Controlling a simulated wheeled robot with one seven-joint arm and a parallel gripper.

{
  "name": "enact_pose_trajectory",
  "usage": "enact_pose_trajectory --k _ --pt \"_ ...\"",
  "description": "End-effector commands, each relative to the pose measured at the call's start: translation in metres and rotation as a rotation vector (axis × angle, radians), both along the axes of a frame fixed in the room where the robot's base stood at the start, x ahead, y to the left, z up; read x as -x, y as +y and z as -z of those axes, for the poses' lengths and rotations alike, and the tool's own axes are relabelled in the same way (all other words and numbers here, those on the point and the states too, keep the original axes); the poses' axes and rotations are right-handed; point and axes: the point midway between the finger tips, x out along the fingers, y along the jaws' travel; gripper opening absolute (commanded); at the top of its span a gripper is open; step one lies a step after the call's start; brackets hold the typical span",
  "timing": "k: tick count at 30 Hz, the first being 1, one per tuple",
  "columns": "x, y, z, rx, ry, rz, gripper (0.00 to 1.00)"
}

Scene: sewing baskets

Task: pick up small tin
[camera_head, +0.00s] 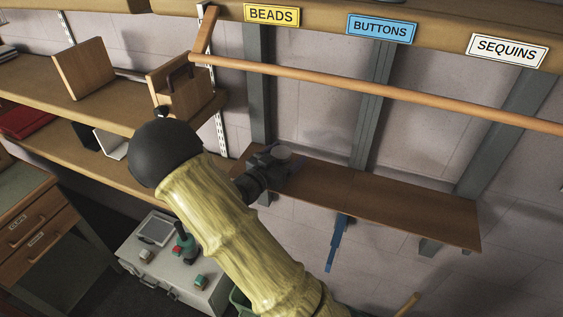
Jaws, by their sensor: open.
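My gripper (276,163) is dark grey and open, low over the left end of a narrow brown wall shelf (400,203). A small round grey top (283,152) shows right at the gripper's far side and looks like the small tin. Its lower part is hidden by the gripper. I cannot tell whether the fingers are around it or only beside it.
A wooden rail (380,83) crosses above the shelf, below the BEADS, BUTTONS and SEQUINS labels. Wooden shelves with a wooden box (181,92) stand at left. A grey case (150,276) with small items is below. The brown shelf's right part is bare.

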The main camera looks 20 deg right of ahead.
Motion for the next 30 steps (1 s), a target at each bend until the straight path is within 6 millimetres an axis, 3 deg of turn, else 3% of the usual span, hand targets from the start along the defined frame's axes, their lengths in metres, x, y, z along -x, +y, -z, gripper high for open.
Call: enact_pose_trajectory --k 3,9,11,25,30 --pt "0.0 0.0 0.0 0.0 0.0 0.0 0.73" --pt "0.0 0.0 0.0 0.0 0.0 0.0 0.34" --pt "0.0 0.0 0.0 0.0 0.0 0.0 0.25" --pt "0.003 0.002 -0.005 -0.001 -0.003 0.001 0.25" --pt "0.003 0.002 -0.027 -0.002 -0.006 0.001 0.25"
